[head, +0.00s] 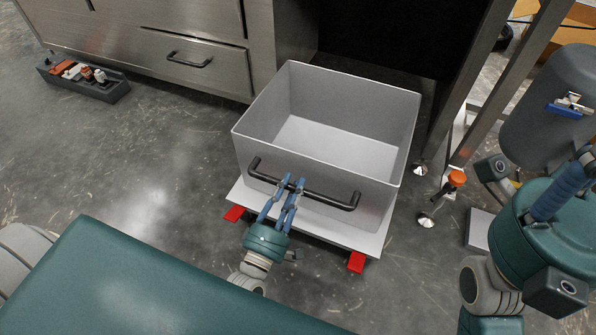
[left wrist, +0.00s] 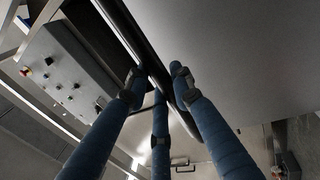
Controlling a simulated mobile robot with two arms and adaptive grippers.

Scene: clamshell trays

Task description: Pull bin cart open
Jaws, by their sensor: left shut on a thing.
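The bin cart (head: 395,160) is a grey open-topped bin on a flat white base with red corner pieces. It stands on the floor just in front of a dark opening under the workbench, and its inside looks empty. A black bar handle (head: 335,201) runs across its front wall. My left gripper (head: 290,183) is shut on that handle, left of its middle. In the left wrist view the blue fingers (left wrist: 160,85) close around the dark handle beside the bin's grey wall (left wrist: 240,60).
A metal cabinet with a drawer handle (head: 188,60) stands at the back left. A dark tray (head: 115,90) of small items lies on the floor before it. Metal legs and an orange-topped post (head: 456,179) stand close right of the cart.

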